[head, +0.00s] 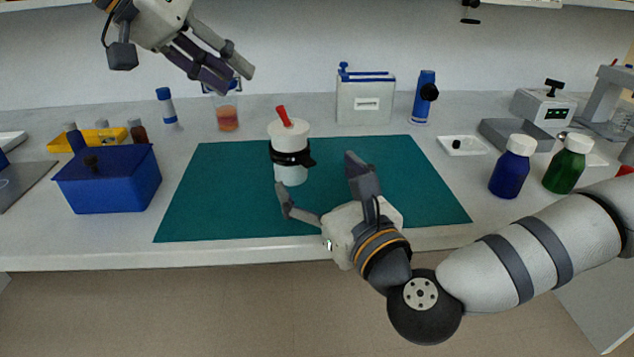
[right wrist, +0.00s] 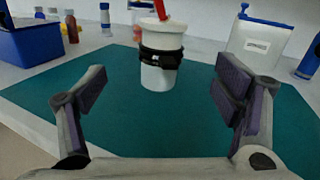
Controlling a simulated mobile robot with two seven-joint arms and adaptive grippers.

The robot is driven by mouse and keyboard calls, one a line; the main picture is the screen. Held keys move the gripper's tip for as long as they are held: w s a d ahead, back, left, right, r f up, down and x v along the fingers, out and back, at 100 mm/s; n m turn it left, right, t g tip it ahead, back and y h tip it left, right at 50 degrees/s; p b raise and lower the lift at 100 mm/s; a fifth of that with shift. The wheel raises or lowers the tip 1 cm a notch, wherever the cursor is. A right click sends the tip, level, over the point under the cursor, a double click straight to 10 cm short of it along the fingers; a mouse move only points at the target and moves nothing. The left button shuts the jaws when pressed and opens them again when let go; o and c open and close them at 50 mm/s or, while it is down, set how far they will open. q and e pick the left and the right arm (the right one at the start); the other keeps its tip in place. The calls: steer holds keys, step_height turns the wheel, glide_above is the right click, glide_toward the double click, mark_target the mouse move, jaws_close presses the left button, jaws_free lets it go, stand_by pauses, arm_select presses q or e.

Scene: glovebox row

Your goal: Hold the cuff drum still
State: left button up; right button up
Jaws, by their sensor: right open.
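The cuff drum (head: 291,173) is a white cylinder with a black band around it and a red handle on top. It stands upright on the green mat (head: 390,200). My right gripper (head: 318,185) is open and empty at the near side of the drum, apart from it. In the right wrist view, the drum (right wrist: 158,77) stands beyond and between the two spread fingers of my right gripper (right wrist: 165,95). My left gripper (head: 228,80) is high at the upper left, above the back of the bench, with its fingers close together; whether they are shut is unclear.
A blue box (head: 115,190) stands left of the mat. A jar with orange contents (head: 227,118), a white canister (head: 365,100) and a blue bottle (head: 423,97) stand behind it. Dark blue (head: 511,172) and green bottles (head: 567,168) stand at right. The mat around the drum is clear.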

mark_target(289, 140)
steer(key=shift+w+a+r+m+h, duration=0.2)
steer(key=shift+w+m+h, duration=0.25)
steer(key=shift+m, duration=0.15)
steer(key=x, duration=1.2)
steer(key=shift+s, duration=0.1)
steer(key=c, duration=1.4)
